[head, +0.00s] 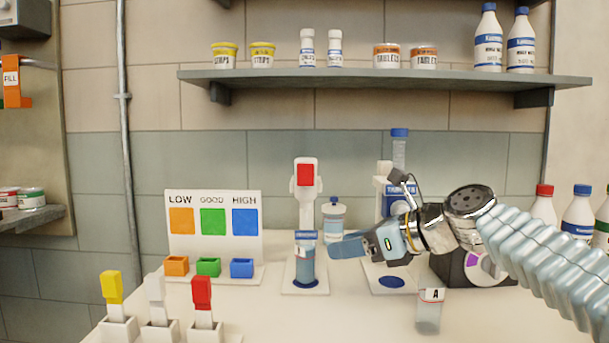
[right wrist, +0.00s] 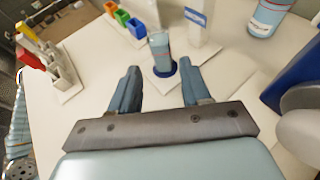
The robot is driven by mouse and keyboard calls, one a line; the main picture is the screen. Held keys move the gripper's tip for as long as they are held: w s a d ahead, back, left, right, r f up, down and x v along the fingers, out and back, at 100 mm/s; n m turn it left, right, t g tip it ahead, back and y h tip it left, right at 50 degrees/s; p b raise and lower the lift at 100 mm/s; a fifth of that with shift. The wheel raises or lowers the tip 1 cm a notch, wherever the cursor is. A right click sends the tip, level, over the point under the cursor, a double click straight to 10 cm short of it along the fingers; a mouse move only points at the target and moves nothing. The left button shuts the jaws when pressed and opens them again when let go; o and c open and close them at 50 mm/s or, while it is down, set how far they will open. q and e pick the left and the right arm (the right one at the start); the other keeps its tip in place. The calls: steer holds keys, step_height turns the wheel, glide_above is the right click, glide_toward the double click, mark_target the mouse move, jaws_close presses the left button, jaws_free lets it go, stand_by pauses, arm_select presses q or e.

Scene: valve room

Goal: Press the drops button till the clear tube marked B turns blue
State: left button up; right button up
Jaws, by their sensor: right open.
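The drops dispenser (head: 305,208) is a white post with a red square button (head: 305,174) on its head. A tube (head: 305,268) stands upright under it on a round blue spot; its lower part looks grey-blue and I cannot read a letter on it. In the right wrist view a tube (right wrist: 160,48) stands on a blue spot just beyond my fingertips. My right gripper (head: 335,247) is open and empty, pointing left, just right of the tube and well below the red button. Another clear tube (head: 429,318), marked A, stands at the front right. My left gripper is out of view.
A LOW/GOOD/HIGH colour card (head: 213,250) with small coloured bins stands left of the dispenser. Yellow, white and red-topped strips (head: 202,306) stand in holders at front left. A blue-labelled stand (head: 396,202) is behind my right gripper. Bottles (head: 577,213) are at right.

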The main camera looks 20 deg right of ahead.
jaws_close()
stand_by(1.4)
